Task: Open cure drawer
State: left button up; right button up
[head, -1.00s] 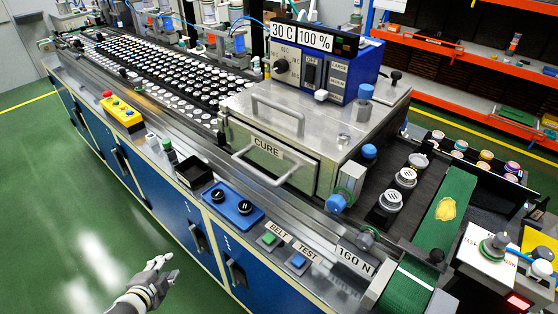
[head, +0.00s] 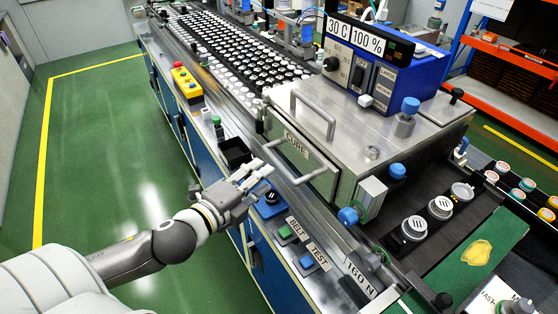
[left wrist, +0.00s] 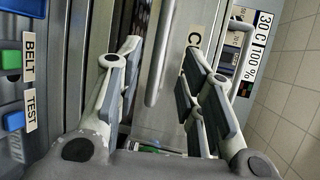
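The grey metal cure unit (head: 375,135) stands on the line, with a CURE label (head: 296,142) on its drawer front. The drawer looks closed. Its pale bar handle (head: 287,172) sticks out from the front. My left gripper (head: 262,173) is open and empty, just in front of the handle's near side. In the left wrist view the handle bar (left wrist: 160,60) shows between the two spread fingers (left wrist: 160,50), and they do not visibly grip it. My right gripper is not in view.
Below the gripper are a blue box (head: 270,207) with dark knobs, a green BELT button (head: 285,232) and a blue TEST button (head: 307,262). A black tray (head: 235,152) sits left of the hand. A second handle (head: 312,112) is on the unit's top. The green floor at left is clear.

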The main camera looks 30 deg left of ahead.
aim_at(279, 161)
pick_arm(q)
jog(key=p+x, duration=0.1)
jog(key=x, duration=0.5)
jog(key=shift+w+r+p, duration=0.1)
jog(key=shift+w+p, duration=0.1)
jog(key=shift+p, duration=0.2)
jog(key=shift+x, duration=0.9)
jog(key=shift+d, duration=0.1)
jog(key=shift+s, duration=0.1)
jog(key=shift+c, duration=0.2)
grip_shut()
